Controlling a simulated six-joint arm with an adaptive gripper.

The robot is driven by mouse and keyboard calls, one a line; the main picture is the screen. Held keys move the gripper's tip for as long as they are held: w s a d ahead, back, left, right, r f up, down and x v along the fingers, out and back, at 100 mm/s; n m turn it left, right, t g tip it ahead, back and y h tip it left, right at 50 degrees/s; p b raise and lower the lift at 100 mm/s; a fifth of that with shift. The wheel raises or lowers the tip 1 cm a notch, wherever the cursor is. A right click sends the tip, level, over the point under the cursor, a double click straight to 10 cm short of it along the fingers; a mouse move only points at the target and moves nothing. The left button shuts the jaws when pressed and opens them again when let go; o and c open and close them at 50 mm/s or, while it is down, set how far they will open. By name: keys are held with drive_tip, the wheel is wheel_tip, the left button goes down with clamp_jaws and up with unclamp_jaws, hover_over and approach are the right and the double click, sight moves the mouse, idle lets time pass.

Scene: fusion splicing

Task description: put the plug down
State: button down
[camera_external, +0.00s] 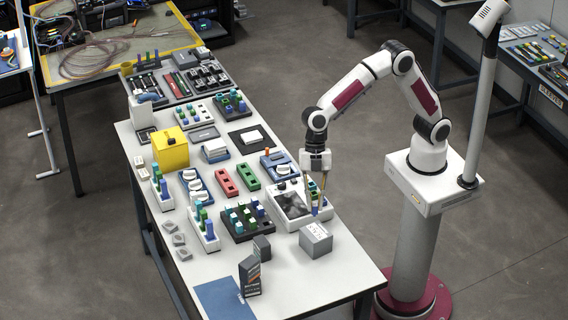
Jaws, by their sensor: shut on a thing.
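My gripper (317,200) points down over the right side of the white table. The plug is roughly upright.
A black tray of coloured plugs (235,228) stands left of the device, with a white rack of plugs (207,238) beyond it. A blue mat (222,300) and dark boxes (249,277) are at the front. The front right table top is clear.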

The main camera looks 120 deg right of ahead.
sight(315, 204)
drive_tip(key=shift+f, duration=2.05)
drive_tip(key=shift+f, duration=0.1)
drive_tip(key=shift+f, duration=1.75)
drive_tip(key=shift+f, duration=0.1)
drive_tip(key=c, duration=2)
unclamp_jaws()
drive_tip(key=v, duration=0.7)
drive_tip(key=shift+d+r, duration=0.1)
drive_tip(key=shift+r, duration=0.25)
